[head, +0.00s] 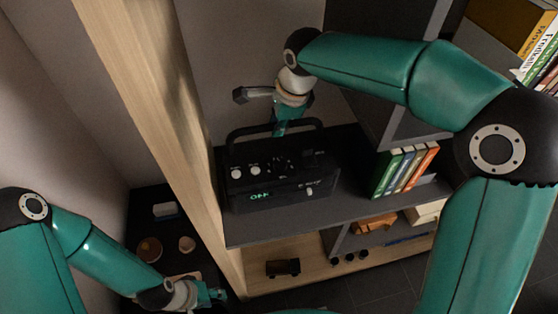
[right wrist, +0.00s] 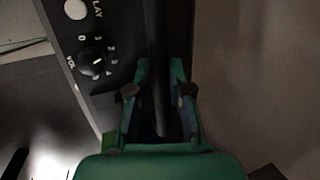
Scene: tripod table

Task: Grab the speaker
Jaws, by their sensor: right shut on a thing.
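The speaker (head: 280,178) is a black box with knobs, a green lit display and a carrying handle, standing on the dark shelf in the head view. My right gripper (head: 283,127) reaches the handle from behind and is shut on it. In the right wrist view, the handle bar (right wrist: 158,70) runs between the two fingers of my right gripper (right wrist: 160,100), and the speaker's face (right wrist: 95,50) with its VOL knob is at the left. My left gripper (head: 214,295) is low at the left, away from the speaker; its finger opening is too small to make out.
A wooden post (head: 165,110) stands between the left arm and the speaker. Several books (head: 403,170) stand on the shelf (head: 290,221) right of the speaker. A small dark toy (head: 283,268) lies on the wooden board below. Small items lie on the dark surface at lower left.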

